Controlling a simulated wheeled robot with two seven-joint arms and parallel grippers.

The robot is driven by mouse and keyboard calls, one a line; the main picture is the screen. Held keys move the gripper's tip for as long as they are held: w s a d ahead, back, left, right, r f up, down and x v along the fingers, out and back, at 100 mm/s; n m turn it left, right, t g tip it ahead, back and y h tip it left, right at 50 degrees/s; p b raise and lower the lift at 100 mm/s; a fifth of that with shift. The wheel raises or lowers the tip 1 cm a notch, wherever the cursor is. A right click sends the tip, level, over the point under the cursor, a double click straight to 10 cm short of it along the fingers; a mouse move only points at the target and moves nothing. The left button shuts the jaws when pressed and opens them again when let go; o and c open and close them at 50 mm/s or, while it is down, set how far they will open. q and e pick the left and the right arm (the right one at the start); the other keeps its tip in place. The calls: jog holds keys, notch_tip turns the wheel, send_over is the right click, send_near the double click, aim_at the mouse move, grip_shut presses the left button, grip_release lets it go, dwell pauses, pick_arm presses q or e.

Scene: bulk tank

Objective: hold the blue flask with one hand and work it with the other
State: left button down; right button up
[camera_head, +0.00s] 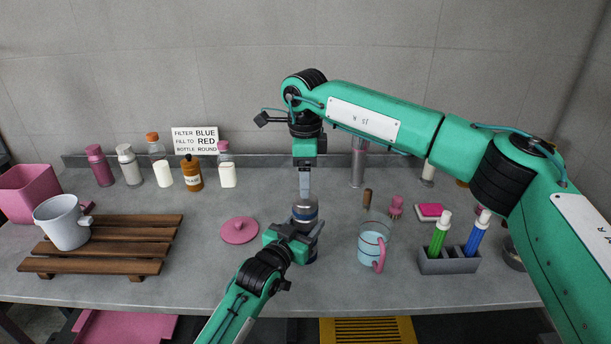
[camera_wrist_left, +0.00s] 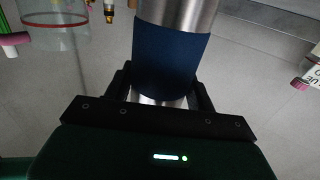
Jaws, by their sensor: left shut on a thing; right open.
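The blue flask (camera_head: 305,211) has a steel top and a blue band, and stands over the middle of the counter. My left gripper (camera_head: 303,234) is shut around it from the front. In the left wrist view the flask (camera_wrist_left: 170,62) shows its blue body with steel at both ends, between the dark fingers. My right gripper (camera_head: 305,182) points down right above the flask's top and is open. Whether its fingers touch the top cannot be told. The flask's lower part is mostly hidden by my left gripper.
A pink lid (camera_head: 239,230) lies left of the flask. A glass mug (camera_head: 371,247) with a pink handle stands close on the right. A wooden rack (camera_head: 110,236) with a grey mug (camera_head: 62,222) is at left. A grey holder (camera_head: 448,264) with green and blue bottles stands at right.

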aim_at(305, 202)
jog(key=m, duration=0.4)
jog(key=shift+m, duration=0.4)
jog(key=m, duration=2.1)
jog(key=shift+m, duration=0.3)
jog(key=shift+f, duration=4)
